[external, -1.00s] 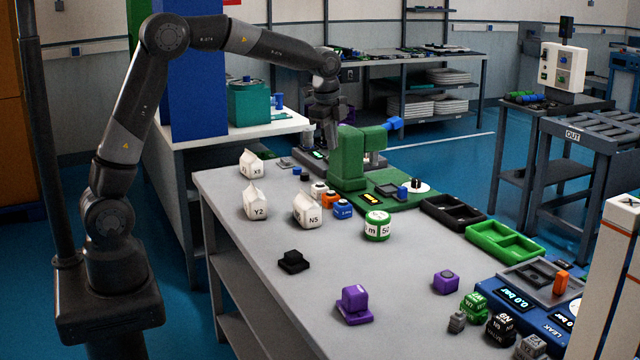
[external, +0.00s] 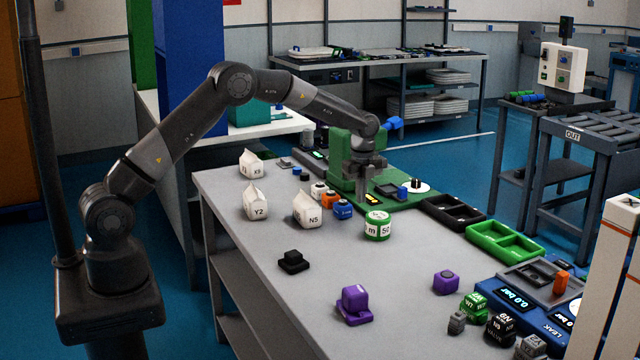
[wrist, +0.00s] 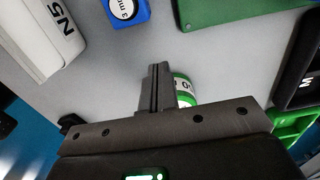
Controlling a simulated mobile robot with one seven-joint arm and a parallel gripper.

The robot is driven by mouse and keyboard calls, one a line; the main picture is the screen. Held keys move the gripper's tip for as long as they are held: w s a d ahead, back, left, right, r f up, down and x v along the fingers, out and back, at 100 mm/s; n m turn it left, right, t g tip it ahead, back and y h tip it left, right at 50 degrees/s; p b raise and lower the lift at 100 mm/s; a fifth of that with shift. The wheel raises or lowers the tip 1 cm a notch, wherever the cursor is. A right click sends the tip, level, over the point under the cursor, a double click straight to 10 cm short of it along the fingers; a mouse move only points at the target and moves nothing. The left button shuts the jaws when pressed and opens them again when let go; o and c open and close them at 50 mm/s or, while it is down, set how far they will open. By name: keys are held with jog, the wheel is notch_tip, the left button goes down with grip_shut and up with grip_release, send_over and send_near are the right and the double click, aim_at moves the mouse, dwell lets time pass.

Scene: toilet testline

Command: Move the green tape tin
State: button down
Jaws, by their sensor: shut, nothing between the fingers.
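The green tape tin (external: 377,226) is a short white and green cylinder standing on the grey bench, right of the N5 carton. My gripper (external: 361,198) is shut and empty, pointing down behind and a little above the tin in the external view. In the wrist view, the shut fingers (wrist: 160,88) hang over the bench, and part of the tin (wrist: 185,88) shows just right of them. The rest of the tin is hidden behind the fingers and gripper body. I cannot tell whether the fingers touch it.
White cartons N5 (external: 307,210) and Y2 (external: 256,203) and a blue block (external: 342,209) stand left of the tin. The green machine (external: 345,157) is behind it, and a black tray (external: 452,212) lies to the right. Bench space in front of the tin is clear.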

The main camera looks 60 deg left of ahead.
aim_at(368, 215)
notch_tip(368, 215, down, 6)
jog(key=shift+r, duration=0.1)
jog(key=d, duration=0.2)
jog(key=shift+d+r, duration=0.25)
jog(key=shift+d, duration=0.75)
jog(key=d, duration=2)
jog(key=shift+d, duration=0.2)
